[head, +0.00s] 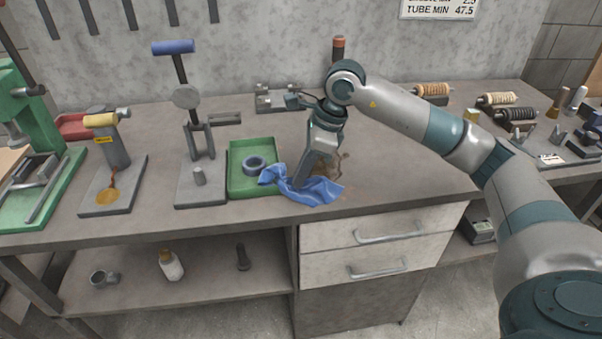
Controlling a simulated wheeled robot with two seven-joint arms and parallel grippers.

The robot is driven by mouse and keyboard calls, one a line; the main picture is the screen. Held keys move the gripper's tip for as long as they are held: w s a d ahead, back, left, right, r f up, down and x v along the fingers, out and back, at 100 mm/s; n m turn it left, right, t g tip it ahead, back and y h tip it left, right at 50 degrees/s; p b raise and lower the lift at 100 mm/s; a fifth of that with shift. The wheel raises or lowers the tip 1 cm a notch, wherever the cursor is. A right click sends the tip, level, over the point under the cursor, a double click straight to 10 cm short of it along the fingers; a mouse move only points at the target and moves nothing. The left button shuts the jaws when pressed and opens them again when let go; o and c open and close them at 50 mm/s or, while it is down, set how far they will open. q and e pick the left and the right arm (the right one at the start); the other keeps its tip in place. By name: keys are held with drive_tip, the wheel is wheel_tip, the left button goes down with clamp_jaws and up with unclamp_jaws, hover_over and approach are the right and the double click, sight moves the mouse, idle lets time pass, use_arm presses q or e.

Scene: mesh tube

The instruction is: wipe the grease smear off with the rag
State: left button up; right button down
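A crumpled blue rag (313,190) lies on the grey workbench, against the right edge of the green tray. My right gripper (299,184) points down at the rag, with its fingertips at the cloth. The cloth and the small size hide whether the fingers are closed on it. A brownish smear (334,163) shows on the bench just right of and behind my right gripper, partly hidden by it. My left gripper is not in the head view.
The green tray (237,186) holds a dark ring (255,163). A blue-handled press (187,97) and a yellow-topped device (113,143) stand left. Wire spools (497,99) stand at the back right. The bench between smear and right side is clear. Drawers (382,238) are below.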

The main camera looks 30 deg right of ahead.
drive_tip(key=c, duration=2.5)
unclamp_jaws()
drive_tip(key=o, duration=1.5)
drive_tip(key=shift+f, duration=0.1)
drive_tip(key=shift+f+b, duration=0.85)
drive_tip(key=shift+b, duration=0.05)
drive_tip(key=shift+f, duration=0.1)
drive_tip(key=shift+c, duration=1.3)
clamp_jaws()
drive_tip(key=shift+r, duration=0.2)
